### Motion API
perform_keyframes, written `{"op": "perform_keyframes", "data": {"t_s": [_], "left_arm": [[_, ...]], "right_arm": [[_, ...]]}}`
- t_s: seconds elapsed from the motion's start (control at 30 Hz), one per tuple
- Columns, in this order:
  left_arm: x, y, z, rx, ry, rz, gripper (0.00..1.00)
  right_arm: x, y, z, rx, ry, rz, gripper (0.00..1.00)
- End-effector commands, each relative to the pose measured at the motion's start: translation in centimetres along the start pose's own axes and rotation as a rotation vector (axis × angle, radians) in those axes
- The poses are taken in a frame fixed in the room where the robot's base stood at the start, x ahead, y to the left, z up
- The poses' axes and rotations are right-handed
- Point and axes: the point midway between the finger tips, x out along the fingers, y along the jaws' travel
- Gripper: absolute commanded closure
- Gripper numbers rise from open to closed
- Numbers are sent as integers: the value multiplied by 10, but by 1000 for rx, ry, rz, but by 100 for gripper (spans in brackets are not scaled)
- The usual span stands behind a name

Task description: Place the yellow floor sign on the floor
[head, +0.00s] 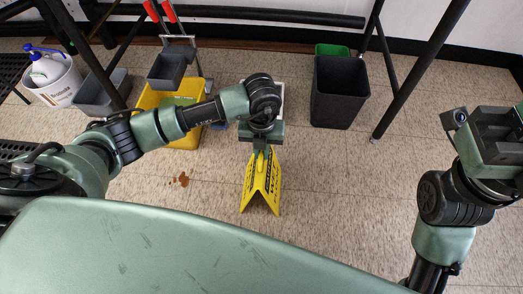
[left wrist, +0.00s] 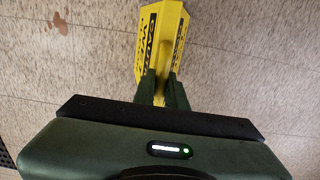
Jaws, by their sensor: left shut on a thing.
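The yellow floor sign (head: 262,182) is in the middle of the head view, its two panels spread below my left gripper. My left gripper (head: 261,147) is shut on the top of the sign. The left wrist view shows the sign (left wrist: 160,40) with dark lettering beyond the fingers (left wrist: 161,90). I cannot tell whether its lower edges touch the floor (head: 330,185). My right gripper (head: 508,133) is at the right edge of the head view, away from the sign; its fingers do not show clearly.
A brown spill (head: 179,179) lies on the floor left of the sign. A yellow mop bucket (head: 165,103), a grey bin (head: 98,95) and a white bucket (head: 58,85) stand at the back left. A black bin (head: 338,92) stands behind. Floor right of the sign is clear.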

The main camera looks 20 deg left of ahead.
Motion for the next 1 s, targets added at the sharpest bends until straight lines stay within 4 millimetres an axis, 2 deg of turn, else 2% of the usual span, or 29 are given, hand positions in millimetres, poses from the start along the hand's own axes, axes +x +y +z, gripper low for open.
{"op": "perform_keyframes", "data": {"t_s": [0.1,0.13,0.2,0.57,0.63,0.8,1.0], "left_arm": [[3,0,0,0,-1,-1,100],[3,0,0,0,0,0,82],[2,0,0,0,0,0,66],[-2,0,0,0,0,0,66],[-9,0,0,0,-1,-1,66],[-43,0,1,1,-3,-1,66],[-87,0,1,1,-3,-2,66]], "right_arm": [[0,0,0,0,3,-1,64],[0,0,0,-1,4,-2,64],[1,0,0,0,4,-2,64],[3,0,-1,0,6,-3,64],[8,0,-2,0,12,-2,64],[-6,3,5,8,-68,26,64],[-16,4,3,17,-131,52,64]]}}
